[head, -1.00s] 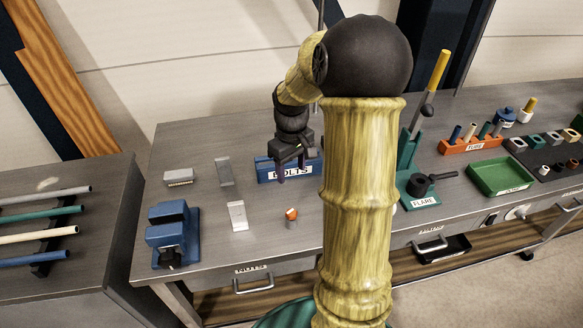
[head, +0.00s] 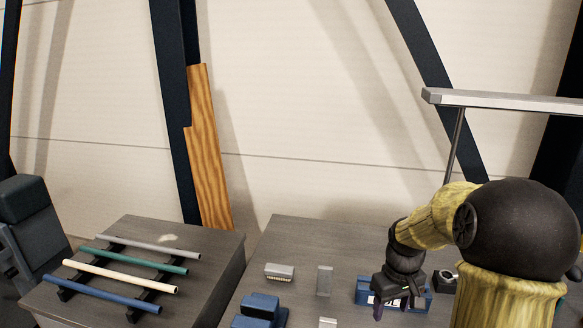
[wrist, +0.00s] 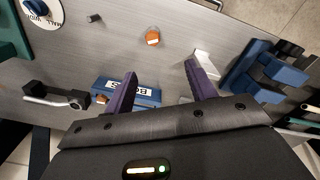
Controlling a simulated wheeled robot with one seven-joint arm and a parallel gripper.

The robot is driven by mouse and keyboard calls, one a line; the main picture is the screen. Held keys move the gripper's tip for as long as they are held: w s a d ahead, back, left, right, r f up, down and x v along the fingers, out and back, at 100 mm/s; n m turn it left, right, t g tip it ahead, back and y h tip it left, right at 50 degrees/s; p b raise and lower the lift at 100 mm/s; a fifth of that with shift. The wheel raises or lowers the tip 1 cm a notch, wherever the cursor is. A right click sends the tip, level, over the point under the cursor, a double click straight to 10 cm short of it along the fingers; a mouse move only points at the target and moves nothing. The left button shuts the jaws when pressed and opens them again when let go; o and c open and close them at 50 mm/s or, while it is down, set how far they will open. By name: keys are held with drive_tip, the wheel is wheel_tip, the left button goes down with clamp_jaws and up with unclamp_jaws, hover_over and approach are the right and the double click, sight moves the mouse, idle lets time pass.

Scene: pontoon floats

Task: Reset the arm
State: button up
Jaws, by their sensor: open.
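My gripper (head: 397,302) hangs above the bench (head: 300,258) at the lower right of the head view, close to the blue bolts box (head: 364,289). In the wrist view my gripper (wrist: 160,82) shows two purple fingers spread apart with nothing between the tips. The bolts box (wrist: 149,96) lies beyond and partly behind the fingers there. My arm is bent, with its elbow at the right of the head view.
A blue vise (head: 262,308) and grey blocks (head: 280,271) stand on the bench. An orange-topped piece (wrist: 153,38) shows in the wrist view. A side table (head: 215,245) at left holds several tubes (head: 122,275).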

drive_tip(key=s+a+m+t, duration=0.2)
drive_tip(key=s+a, duration=0.9)
drive_tip(key=shift+s+a+f+m, duration=0.25)
drive_tip(key=shift+m, duration=0.05)
idle(0.8)
